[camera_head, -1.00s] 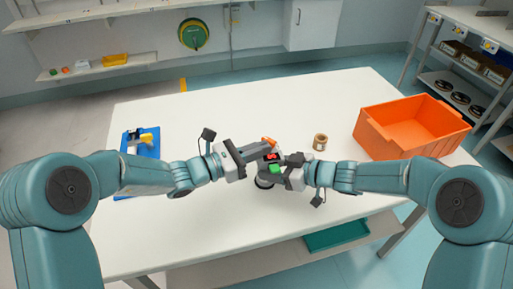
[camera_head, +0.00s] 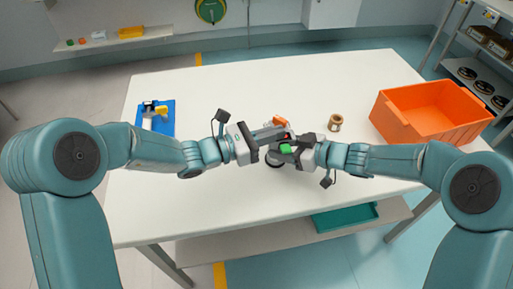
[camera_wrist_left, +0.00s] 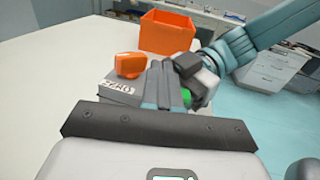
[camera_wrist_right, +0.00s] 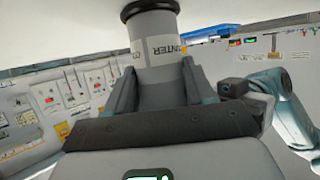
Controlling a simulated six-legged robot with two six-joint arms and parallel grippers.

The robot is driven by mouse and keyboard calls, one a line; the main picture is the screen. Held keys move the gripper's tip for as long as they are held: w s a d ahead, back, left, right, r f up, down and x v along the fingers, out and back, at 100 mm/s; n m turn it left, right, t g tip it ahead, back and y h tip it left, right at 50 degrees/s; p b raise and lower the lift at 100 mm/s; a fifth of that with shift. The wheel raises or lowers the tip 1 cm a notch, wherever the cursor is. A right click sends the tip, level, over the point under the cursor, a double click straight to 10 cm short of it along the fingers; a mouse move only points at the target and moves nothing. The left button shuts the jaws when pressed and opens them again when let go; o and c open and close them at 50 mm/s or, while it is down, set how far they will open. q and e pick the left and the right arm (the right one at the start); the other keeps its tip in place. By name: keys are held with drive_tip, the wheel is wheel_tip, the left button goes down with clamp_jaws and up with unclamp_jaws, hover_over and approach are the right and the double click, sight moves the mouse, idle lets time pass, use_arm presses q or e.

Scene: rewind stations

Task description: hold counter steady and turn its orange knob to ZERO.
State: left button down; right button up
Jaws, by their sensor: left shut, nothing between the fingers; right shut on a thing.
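The counter has a grey body, a red display (camera_head: 285,136), a green button (camera_head: 286,149) and an orange knob (camera_head: 280,121). In the left wrist view the orange knob (camera_wrist_left: 130,65) stands on the counter's grey top beside a ZERO label (camera_wrist_left: 118,87). My left gripper (camera_head: 284,130) is shut and empty, its fingertips over the counter to the right of the knob. My right gripper (camera_wrist_right: 157,78) is shut around the counter's cylindrical body (camera_wrist_right: 158,52), one finger on each side. The counter's black base (camera_wrist_right: 150,8) shows there too. Where the knob points is unclear.
An orange bin (camera_head: 430,112) stands at the table's right. A brown spool (camera_head: 335,122) lies between it and the counter. The white table (camera_head: 210,100) is otherwise clear.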

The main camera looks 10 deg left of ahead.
drive_tip(key=shift+w+d, duration=0.15)
drive_tip(key=shift+d, duration=0.1)
drive_tip(key=o, duration=1.2)
use_arm(q)
drive_tip(key=s+a, duration=0.5)
drive_tip(key=s, duration=0.5)
drive_tip(key=shift+s+a, duration=0.25)
drive_tip(key=shift+a, duration=0.05)
use_arm(e)
drive_tip(key=shift+o, duration=0.2)
